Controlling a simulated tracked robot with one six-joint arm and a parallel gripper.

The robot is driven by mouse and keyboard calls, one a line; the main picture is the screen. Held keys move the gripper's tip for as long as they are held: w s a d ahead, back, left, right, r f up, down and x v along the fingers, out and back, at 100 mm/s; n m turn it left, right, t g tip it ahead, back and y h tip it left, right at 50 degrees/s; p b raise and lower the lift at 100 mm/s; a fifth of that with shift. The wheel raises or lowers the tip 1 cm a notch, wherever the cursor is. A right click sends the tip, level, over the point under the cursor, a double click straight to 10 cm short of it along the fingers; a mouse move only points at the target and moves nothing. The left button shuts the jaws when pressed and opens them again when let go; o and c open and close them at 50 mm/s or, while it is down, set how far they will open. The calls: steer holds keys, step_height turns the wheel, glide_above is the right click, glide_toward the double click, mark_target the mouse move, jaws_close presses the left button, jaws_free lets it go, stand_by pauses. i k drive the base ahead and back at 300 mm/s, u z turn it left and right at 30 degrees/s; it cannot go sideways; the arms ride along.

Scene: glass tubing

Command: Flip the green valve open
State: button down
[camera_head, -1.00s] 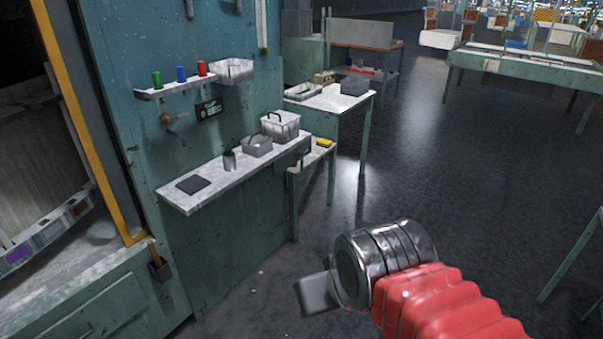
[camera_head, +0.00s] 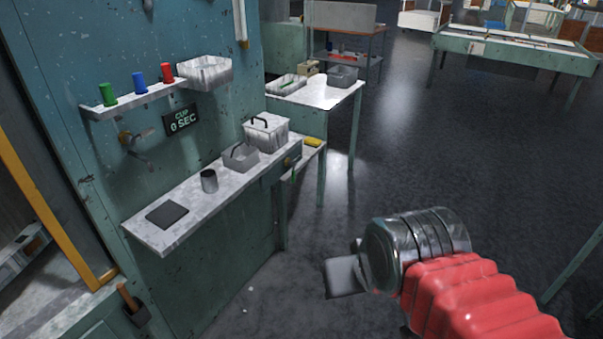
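My gripper (camera_head: 345,276) is at the lower right, in front of the dark floor and well apart from the wall. Its grey fingers show side-on, so I cannot tell whether they are open or shut. I cannot make out a clearly green valve. A brass tap with a grey lever (camera_head: 138,146) sticks out of the teal wall on the left, below a small shelf. A green cylinder (camera_head: 107,96), a blue one (camera_head: 139,83) and a red one (camera_head: 167,72) stand on that shelf.
The lower wall shelf (camera_head: 178,220) holds a dark pad, a grey cup (camera_head: 209,181) and two baskets. A white table (camera_head: 330,97) stands behind. The floor (camera_head: 420,140) to the right is open.

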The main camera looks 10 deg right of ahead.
mark_target(292, 163)
steer(key=u, duration=0.05)
steer(key=i, duration=0.7)
steer(key=u, duration=0.55)
steer(key=i, duration=0.5)
steer(key=u, duration=0.3)
